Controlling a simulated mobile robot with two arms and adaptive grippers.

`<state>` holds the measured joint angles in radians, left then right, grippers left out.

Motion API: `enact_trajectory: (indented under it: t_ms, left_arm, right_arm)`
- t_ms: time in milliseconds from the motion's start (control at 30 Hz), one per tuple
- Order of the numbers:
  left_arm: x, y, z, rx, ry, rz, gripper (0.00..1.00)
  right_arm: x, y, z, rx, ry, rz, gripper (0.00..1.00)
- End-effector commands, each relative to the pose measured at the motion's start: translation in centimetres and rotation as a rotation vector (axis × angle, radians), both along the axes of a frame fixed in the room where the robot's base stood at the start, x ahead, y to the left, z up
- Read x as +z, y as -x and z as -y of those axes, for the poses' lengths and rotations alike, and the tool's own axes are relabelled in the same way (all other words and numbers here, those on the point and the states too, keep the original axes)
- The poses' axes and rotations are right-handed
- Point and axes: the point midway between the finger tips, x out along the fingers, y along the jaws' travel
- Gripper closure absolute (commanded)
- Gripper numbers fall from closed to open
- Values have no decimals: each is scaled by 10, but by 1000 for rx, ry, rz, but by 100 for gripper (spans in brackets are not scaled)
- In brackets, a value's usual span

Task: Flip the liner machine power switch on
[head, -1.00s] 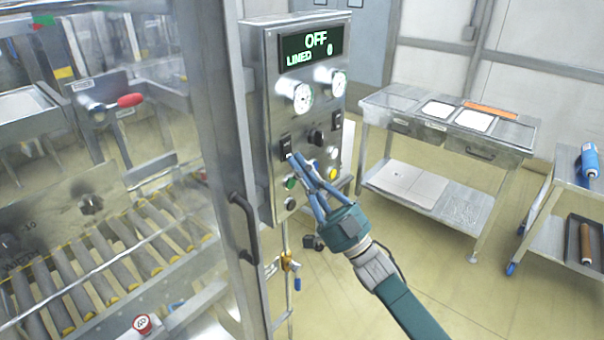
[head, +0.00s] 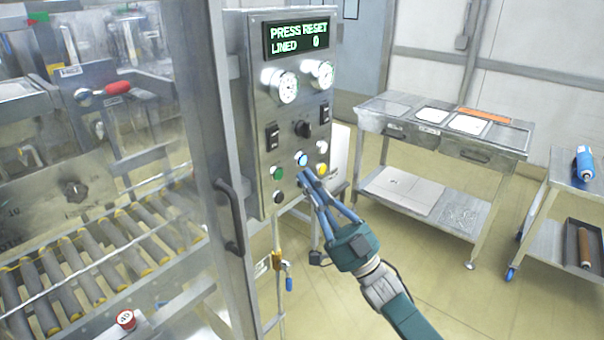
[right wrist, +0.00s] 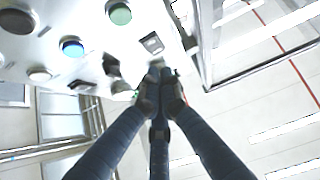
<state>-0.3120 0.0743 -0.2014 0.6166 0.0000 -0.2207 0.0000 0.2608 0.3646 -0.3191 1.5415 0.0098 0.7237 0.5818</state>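The liner machine's control panel (head: 292,105) stands upright in the middle of the head view. Its display (head: 299,35) reads "PRESS RESET" and "LINED 0". One black rocker switch (head: 272,137) is at the left of the panel, another (head: 325,113) at the right; their labels are too small to read. My right gripper (head: 305,177) is just below the lit blue button (head: 301,159), below and right of the left switch. In the right wrist view its fingers (right wrist: 160,85) are together with nothing visible between them. My left gripper is out of view.
A black knob (head: 302,129), a green button (head: 276,173) and a yellow button (head: 322,168) are near my right fingers. A door handle (head: 230,216) stands left of the panel. A steel table (head: 440,150) and a cart (head: 545,215) are at the right, with open floor between.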

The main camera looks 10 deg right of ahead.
Motion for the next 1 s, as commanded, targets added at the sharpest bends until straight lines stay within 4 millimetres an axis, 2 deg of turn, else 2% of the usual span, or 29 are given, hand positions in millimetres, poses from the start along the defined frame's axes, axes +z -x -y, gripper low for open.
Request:
enact_trajectory:
  t_ms: [33,100,300,833,933,1000]
  left_arm:
    - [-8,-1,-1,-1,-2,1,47]
    - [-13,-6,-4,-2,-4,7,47]
    - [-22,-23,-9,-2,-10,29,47]
    - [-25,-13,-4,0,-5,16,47]
    - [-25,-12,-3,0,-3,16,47]
    - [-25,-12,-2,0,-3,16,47]
  right_arm:
    - [-13,5,4,0,1,-2,100]
    - [-23,11,8,0,2,-2,100]
    - [-44,25,20,-1,2,-1,100]
    - [-52,29,24,-4,2,-7,100]
    - [-75,19,27,-36,15,-61,100]
    - [-107,8,32,-79,32,-133,100]
